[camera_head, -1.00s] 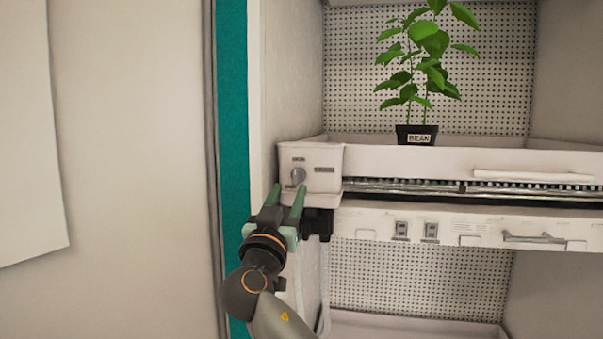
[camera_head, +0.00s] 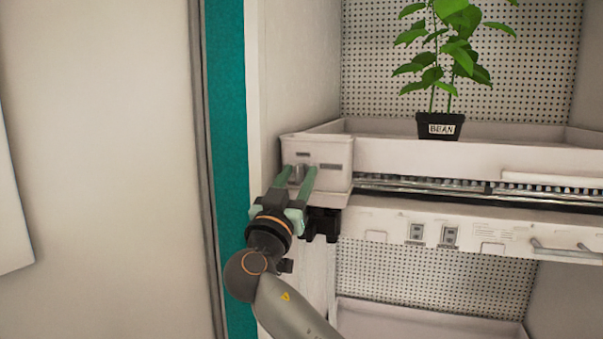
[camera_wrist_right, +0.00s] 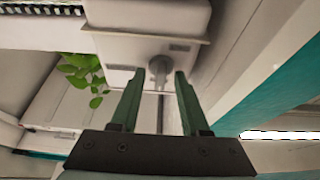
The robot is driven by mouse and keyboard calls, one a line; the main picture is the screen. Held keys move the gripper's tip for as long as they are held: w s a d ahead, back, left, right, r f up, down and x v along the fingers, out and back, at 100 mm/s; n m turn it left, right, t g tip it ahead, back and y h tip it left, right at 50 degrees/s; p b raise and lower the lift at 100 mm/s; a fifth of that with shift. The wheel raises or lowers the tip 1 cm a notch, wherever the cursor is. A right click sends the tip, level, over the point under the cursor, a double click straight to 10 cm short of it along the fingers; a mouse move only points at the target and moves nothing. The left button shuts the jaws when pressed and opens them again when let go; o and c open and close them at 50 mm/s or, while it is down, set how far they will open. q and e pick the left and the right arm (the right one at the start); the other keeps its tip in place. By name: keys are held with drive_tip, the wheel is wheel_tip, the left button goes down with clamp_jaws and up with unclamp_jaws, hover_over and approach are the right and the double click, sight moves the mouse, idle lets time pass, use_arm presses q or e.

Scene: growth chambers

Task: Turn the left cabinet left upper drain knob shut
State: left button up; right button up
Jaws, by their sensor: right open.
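The drain knob (camera_head: 297,174) is a small grey knob on the front of a white box (camera_head: 333,155) at the left end of the upper shelf. My right gripper (camera_head: 297,178) is open, with its green fingers reaching to either side of the knob and partly hiding it. In the right wrist view the knob (camera_wrist_right: 159,69) shows between and just beyond the fingertips (camera_wrist_right: 158,80), with a gap on both sides. I cannot tell whether the fingers touch the box face. My left gripper is not in view.
A bean plant in a black pot (camera_head: 440,126) stands on the upper tray (camera_head: 430,157). Below it is a lower front panel (camera_head: 480,232) with sockets and a handle. The cabinet's left wall and teal edge (camera_head: 228,150) lie close to the arm.

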clamp_jaws()
idle(0.4)
